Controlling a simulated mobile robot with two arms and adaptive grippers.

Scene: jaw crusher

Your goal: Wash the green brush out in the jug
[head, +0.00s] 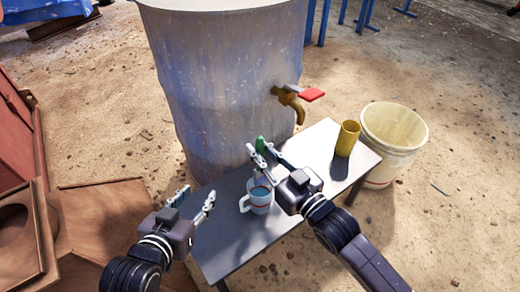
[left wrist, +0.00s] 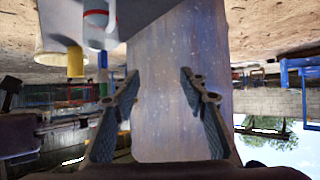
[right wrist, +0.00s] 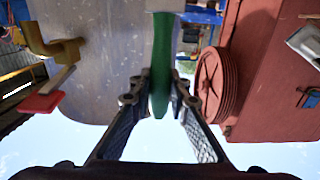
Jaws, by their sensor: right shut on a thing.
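The pale jug (head: 261,207) stands upright on the narrow grey table, with its handle on the left and bluish contents inside. It also shows in the left wrist view (left wrist: 98,38). My right gripper (head: 262,158) is shut on the green brush (head: 260,144), above the jug's mouth. The brush's green handle (right wrist: 162,55) stands up between the fingers. Its lower end is hidden by the fingers, so I cannot tell whether it is in the jug. My left gripper (head: 197,196) is open and empty, left of the jug and apart from it.
A large drum (head: 222,90) with a brass tap (head: 288,100) and red lever stands behind the table (head: 225,240). A yellow cup (head: 347,139) stands at the table's right end, beside a cream bucket (head: 394,135). Brown wooden pieces (head: 100,215) lie at left.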

